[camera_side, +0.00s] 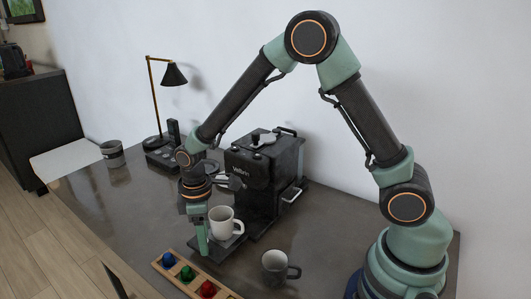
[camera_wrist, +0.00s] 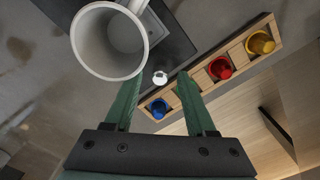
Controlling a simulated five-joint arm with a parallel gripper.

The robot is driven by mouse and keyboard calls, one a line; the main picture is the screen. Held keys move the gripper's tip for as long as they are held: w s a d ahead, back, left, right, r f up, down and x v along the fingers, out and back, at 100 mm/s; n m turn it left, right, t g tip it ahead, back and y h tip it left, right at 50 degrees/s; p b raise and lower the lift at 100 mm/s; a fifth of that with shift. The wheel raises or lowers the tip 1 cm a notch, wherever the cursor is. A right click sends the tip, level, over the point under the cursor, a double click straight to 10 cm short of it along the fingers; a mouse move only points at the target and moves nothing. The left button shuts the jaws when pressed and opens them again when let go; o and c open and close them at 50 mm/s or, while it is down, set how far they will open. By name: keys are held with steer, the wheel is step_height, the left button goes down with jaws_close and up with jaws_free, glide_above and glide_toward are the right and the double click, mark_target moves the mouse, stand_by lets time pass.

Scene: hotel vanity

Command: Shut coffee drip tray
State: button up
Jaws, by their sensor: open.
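The black coffee machine (camera_side: 268,165) stands on the counter in the side view. Its dark drip tray (camera_side: 229,242) extends out from the base, with a white mug (camera_side: 222,224) upright on it. In the wrist view the mug (camera_wrist: 110,42) is at upper left, over the dark tray (camera_wrist: 174,48). My gripper (camera_side: 203,242) points down at the tray's outer end, beside the mug. In the wrist view my gripper (camera_wrist: 161,77) is open, its green fingers apart. A small white round knob (camera_wrist: 160,77) appears between the fingertips at the tray's edge. I cannot tell whether they touch it.
A wooden holder (camera_wrist: 233,66) with coloured capsules lies close by the tray's outer end. A dark grey mug (camera_side: 275,268) stands at the front right. A lamp (camera_side: 156,100), a phone (camera_side: 165,150) and a grey cup (camera_side: 112,153) are farther left. The counter between holder and cup is clear.

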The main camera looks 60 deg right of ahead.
jaws_close()
stand_by(1.4)
